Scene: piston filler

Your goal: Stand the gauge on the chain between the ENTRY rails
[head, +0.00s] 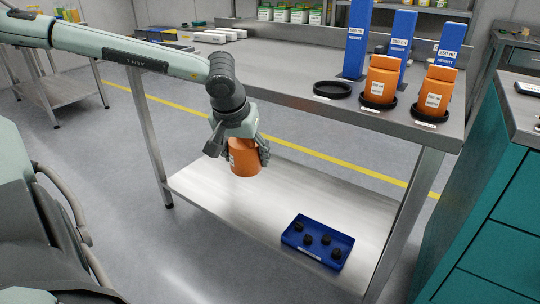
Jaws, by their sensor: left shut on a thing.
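My left gripper (237,148) is shut on an orange gauge (243,162), a short, roughly cylindrical piece with a pale label at its left side. The gripper covers its upper part. It hangs in front of the steel bench, above the level of the lower shelf, and looks clear of both. No chain and no ENTRY rails are in view. My right gripper is not in view.
Two similar orange gauges (378,87) (435,94) stand in black rings on the bench (275,75); a third black ring (332,89) is empty. Blue height blocks (357,40) stand behind. A blue tray (317,254) with black knobs lies on the lower shelf. Teal drawers (490,190) stand right.

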